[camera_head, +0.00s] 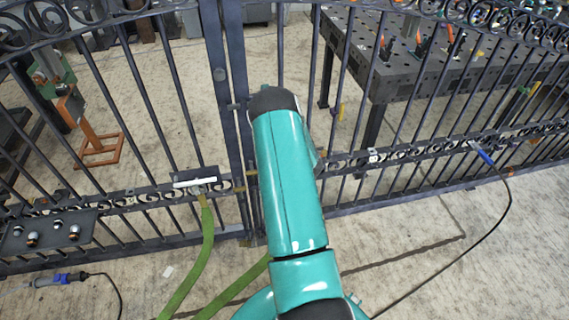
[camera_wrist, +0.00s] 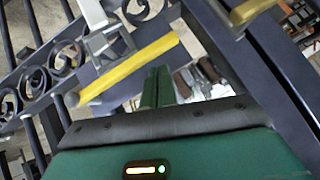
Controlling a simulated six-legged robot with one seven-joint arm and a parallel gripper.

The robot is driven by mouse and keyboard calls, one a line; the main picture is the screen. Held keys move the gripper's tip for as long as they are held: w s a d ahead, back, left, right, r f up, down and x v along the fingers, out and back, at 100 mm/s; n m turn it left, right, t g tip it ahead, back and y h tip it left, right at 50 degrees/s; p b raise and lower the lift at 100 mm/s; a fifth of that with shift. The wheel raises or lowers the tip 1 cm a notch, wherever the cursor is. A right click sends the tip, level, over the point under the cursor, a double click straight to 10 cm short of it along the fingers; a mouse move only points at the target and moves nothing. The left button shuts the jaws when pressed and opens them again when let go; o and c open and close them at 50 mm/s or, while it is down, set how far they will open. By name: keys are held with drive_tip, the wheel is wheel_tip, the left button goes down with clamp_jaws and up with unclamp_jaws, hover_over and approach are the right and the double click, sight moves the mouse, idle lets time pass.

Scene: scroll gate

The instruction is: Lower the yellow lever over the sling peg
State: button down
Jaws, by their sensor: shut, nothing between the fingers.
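In the wrist view a yellow lever (camera_wrist: 128,70) slants up to the right, beside a grey metal bracket (camera_wrist: 108,45) with a pale bar above it. My gripper (camera_wrist: 158,82) is shut and empty, its green fingers just below the lever's upper right part. I cannot tell whether they touch it. In the head view a green sling (camera_head: 205,235) hangs from the gate near a white bar (camera_head: 195,182). I cannot make out the sling peg clearly. My own teal arm hides the gripper in the head view.
The dark scroll gate (camera_head: 236,100) crosses the head view. A perforated work table (camera_head: 400,75) and an orange stand (camera_head: 97,145) are behind it. A black cable (camera_head: 465,240) lies on the concrete floor at right. Another yellow bar (camera_wrist: 252,10) is at the wrist view's top right.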

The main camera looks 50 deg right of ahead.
drive_tip(key=shift+f, duration=0.65)
drive_tip(key=shift+s+f, duration=0.15)
drive_tip(key=shift+f, duration=0.05)
